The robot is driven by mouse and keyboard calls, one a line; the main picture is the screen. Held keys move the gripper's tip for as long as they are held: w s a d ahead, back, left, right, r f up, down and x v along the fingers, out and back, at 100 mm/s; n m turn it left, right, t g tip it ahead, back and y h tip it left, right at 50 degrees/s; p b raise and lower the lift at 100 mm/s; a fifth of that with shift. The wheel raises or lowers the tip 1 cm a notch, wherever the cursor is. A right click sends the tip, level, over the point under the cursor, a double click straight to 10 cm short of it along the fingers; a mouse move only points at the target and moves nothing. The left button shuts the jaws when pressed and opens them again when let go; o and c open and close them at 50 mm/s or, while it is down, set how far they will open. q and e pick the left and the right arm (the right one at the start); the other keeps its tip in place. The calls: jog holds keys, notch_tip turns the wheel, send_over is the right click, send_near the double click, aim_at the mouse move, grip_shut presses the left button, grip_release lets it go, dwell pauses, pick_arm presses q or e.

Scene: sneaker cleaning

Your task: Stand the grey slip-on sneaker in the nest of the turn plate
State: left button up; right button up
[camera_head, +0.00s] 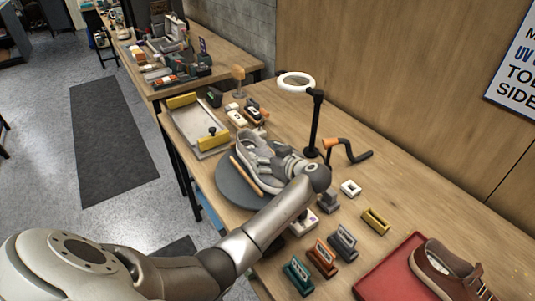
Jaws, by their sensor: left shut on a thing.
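The grey slip-on sneaker (246,151) is over the dark round turn plate (232,193), in the middle of the head view. My left gripper (266,160) is shut on the sneaker, and my arm reaches up to it from the lower left. An orange bar (246,177) runs along the near side of the sneaker on the plate. The gripper hides part of the sneaker. I cannot tell whether the sole touches the plate or whether the shoe sits in the nest. My right gripper is not in view.
A ring lamp (297,82) on a black post and an orange-handled crank (346,149) stand behind the plate. A pale tray (196,127) is at the left. Several small labelled blocks (321,257) and a brown shoe (446,270) on a red mat (386,277) are at the right front.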

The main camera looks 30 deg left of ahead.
pick_arm(q)
jog(key=shift+f, duration=0.2)
jog(key=o, duration=1.2)
jog(key=shift+o, duration=0.2)
jog(key=shift+d+r, duration=0.1)
jog(key=shift+r, duration=0.1)
jog(key=b+v, duration=0.2)
jog(key=v, duration=0.8)
jog(key=shift+s+d+b, duration=0.25)
jog(key=shift+d+b, duration=0.05)
jog(key=shift+d, duration=0.05)
jog(key=shift+s+d+r, duration=0.2)
jog(key=shift+d+r, duration=0.1)
jog(key=shift+d, duration=0.15)
